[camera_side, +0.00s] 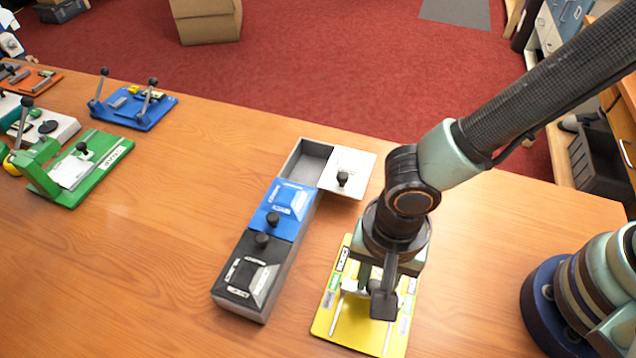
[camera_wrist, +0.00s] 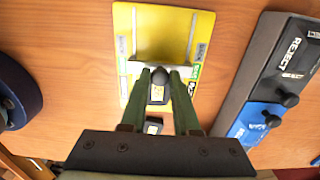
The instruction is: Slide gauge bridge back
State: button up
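The yellow gauge board (camera_side: 325,322) lies on the bench with two silver rails and small labels along its sides. It also shows in the wrist view (camera_wrist: 124,20). A silver gauge bridge (camera_side: 349,287) spans the rails, partly hidden by my gripper in the side view. In the wrist view the bridge (camera_wrist: 138,60) lies across the board near my fingertips. My gripper (camera_wrist: 159,78) points down over the board, its fingers on either side of a black knob (camera_wrist: 158,84) at the bridge. I cannot tell whether the fingers press on the knob.
Left of the board stands a long grey box (camera_side: 308,160) with a black REJECT lid (camera_side: 235,292), a blue lid (camera_side: 285,215) and a white lid (camera_side: 350,165) at its far end. Green (camera_side: 110,150) and blue (camera_side: 135,112) fixtures stand far left. The bench between is clear.

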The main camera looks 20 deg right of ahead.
jog(key=shift+s+a, duration=0.85)
jog(key=shift+a, duration=0.05)
jog(key=o, duration=0.6)
notch_tip(320, 180, up, 10)
dwell(1.1)
